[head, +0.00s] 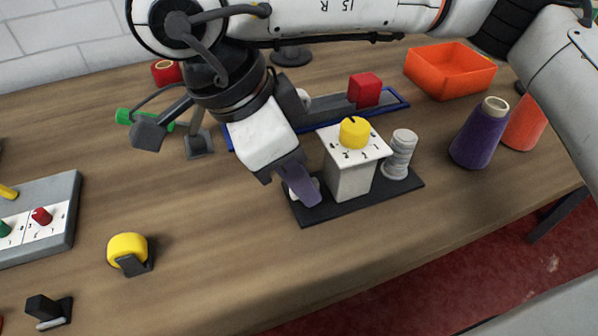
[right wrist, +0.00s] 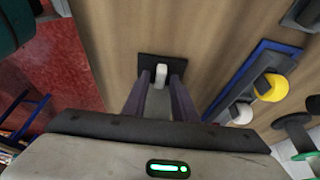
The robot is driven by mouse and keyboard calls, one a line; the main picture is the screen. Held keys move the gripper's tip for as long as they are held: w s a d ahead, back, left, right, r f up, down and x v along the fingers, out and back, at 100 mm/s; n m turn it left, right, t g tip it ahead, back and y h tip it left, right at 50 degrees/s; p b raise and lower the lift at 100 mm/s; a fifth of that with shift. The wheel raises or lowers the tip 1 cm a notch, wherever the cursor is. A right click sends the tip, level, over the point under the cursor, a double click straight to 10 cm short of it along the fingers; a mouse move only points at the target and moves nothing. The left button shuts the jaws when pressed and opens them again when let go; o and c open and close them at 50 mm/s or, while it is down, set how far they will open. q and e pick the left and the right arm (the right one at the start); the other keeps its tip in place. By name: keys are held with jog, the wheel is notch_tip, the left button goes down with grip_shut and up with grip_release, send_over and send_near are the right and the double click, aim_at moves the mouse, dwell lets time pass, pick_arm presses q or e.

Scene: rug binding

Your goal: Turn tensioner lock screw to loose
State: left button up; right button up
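A white box (head: 348,177) stands upright on a dark base plate (head: 322,210) in the head view. A yellow round knob (head: 354,131) sits on its marked top. A grey ribbed spool (head: 399,156) stands on the plate to its right. My right gripper (head: 308,198) points down at the plate's left end, beside a small whitish part mostly hidden by the fingers. In the right wrist view its two purple fingers (right wrist: 161,80) are apart, with a white upright piece (right wrist: 161,72) between them over a dark plate (right wrist: 149,62). Whether they touch it is unclear. My left gripper is not in view.
A blue-edged tray (head: 396,107) with a red block (head: 364,89) lies behind. An orange bin (head: 449,71), a purple cone (head: 479,134) and an orange cone (head: 523,125) stand right. A yellow roll (head: 127,249) and a panel (head: 64,224) are left. The front middle is clear.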

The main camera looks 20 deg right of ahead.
grip_shut()
